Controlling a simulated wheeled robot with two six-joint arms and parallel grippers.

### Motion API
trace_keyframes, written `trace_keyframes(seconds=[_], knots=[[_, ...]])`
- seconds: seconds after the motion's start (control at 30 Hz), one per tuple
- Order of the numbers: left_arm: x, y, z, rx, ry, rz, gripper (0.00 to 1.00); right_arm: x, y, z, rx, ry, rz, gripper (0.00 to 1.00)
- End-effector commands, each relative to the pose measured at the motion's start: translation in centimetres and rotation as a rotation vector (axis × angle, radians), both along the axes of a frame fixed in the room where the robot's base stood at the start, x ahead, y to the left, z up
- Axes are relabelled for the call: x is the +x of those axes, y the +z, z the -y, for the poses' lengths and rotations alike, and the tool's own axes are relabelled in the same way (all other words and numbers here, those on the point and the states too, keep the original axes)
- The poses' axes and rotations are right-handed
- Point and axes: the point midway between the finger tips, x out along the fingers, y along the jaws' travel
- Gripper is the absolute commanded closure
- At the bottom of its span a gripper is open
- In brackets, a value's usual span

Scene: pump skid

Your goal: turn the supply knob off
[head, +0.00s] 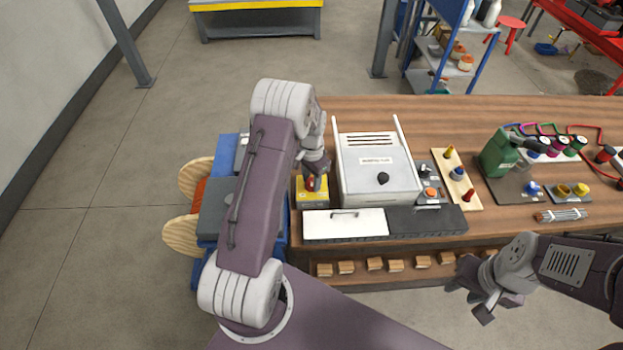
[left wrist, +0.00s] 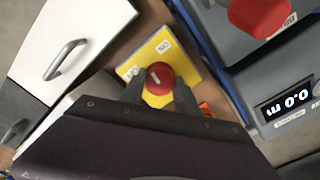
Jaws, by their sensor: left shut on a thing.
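The supply knob is a red round knob (left wrist: 159,76) with a white pointer mark, set on a yellow box (left wrist: 186,66). Two white labels show on the box; one reads ON, the other is partly hidden. In the head view the yellow box (head: 313,199) stands at the left end of the wooden bench, and the knob is mostly covered by my left gripper (head: 314,183). In the left wrist view the fingers of my left gripper (left wrist: 160,88) sit on both sides of the knob, shut on it. My right gripper (head: 470,297) is open and empty, in front of the bench.
A white cabinet (head: 350,180) with a black knob stands right of the yellow box. A white drawer front (head: 320,224) lies before it. A grey meter with a display (left wrist: 280,100) and a red button (left wrist: 262,12) are close beside the box. Free floor lies left.

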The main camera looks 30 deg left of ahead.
Motion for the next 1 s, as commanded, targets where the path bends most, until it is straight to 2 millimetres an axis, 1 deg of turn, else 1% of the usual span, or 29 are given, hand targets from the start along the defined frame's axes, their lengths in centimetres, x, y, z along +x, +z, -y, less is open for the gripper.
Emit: trace_keyframes(seconds=[0.03,0.6,0.8,1.0], knots=[[0.34,0.35,-0.09,0.003,0.042,0.010,1.00,0.00,0.18,0.00,0.000,0.000,0.000,0.64],[0.46,0.40,-0.14,0.002,0.573,0.014,1.00,0.00,0.68,0.00,0.000,0.000,0.000,0.64],[0.52,0.43,-0.16,0.001,0.725,0.015,1.00,0.00,0.78,-0.01,0.000,0.000,0.000,0.64],[0.56,0.44,-0.18,0.001,0.835,0.017,1.00,0.00,0.85,0.00,0.000,0.000,0.000,0.64]])
